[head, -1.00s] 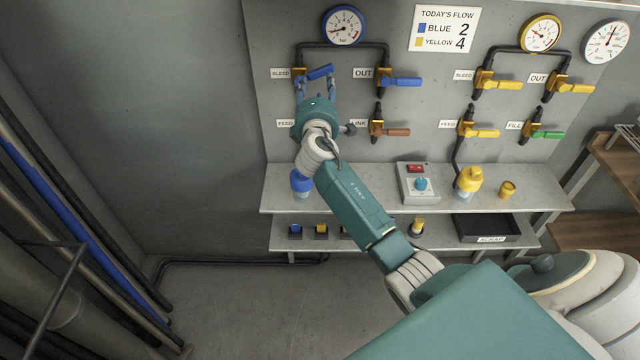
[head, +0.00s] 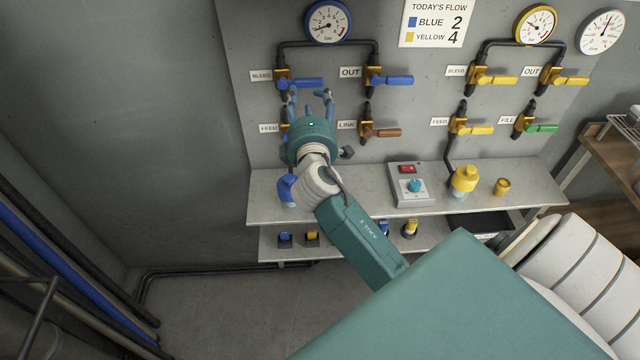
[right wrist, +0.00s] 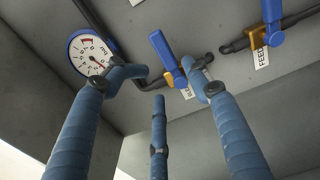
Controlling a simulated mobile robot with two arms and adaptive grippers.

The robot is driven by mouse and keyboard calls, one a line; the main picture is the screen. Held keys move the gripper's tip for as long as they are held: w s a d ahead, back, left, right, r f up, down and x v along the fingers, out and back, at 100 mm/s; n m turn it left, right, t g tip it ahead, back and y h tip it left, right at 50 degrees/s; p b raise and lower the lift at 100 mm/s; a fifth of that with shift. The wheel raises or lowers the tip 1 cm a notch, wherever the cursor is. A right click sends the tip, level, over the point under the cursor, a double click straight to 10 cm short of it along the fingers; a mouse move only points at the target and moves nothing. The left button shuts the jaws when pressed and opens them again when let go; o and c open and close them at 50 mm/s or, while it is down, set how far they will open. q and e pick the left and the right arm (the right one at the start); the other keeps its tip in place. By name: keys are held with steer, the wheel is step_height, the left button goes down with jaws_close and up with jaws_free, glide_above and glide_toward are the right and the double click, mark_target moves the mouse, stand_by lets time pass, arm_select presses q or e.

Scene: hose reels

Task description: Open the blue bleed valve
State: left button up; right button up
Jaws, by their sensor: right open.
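The blue bleed valve (head: 283,79) is on the wall panel beside a BLEED label, below the blue-rimmed gauge. Its blue handle (head: 308,83) points right, roughly level. It also shows in the right wrist view (right wrist: 168,52). My right gripper (head: 308,97) is open and empty, with its blue-wrapped fingers spread just below the handle. In the right wrist view the fingertips (right wrist: 160,80) stand around and short of the valve. I see no clear grip or contact. My left gripper is not in view.
The OUT valve (head: 375,79) with a blue handle is to the right. The LINK valve (head: 367,128) has a brown handle. A FEED valve is largely hidden behind my gripper. Yellow-line valves (head: 478,78) sit farther right. A shelf (head: 350,195) with a switch box (head: 411,186) is below.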

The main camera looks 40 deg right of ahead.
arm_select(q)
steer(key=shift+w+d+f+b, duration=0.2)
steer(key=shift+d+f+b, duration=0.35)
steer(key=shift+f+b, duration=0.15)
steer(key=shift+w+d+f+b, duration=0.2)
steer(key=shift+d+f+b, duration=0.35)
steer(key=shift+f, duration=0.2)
arm_select(e)
steer(key=s+f+m+g+y, duration=0.1)
steer(key=s+f+g, duration=0.1)
steer(key=f, duration=1)
steer(key=s+a+f+m+g+y, duration=0.1)
steer(key=s+f, duration=0.4)
steer(key=f, duration=0.8)
steer(key=shift+s+a+m+g+y, duration=0.2)
steer(key=shift+a+m+g+y, duration=0.15)
steer(key=shift+g+y, duration=0.35)
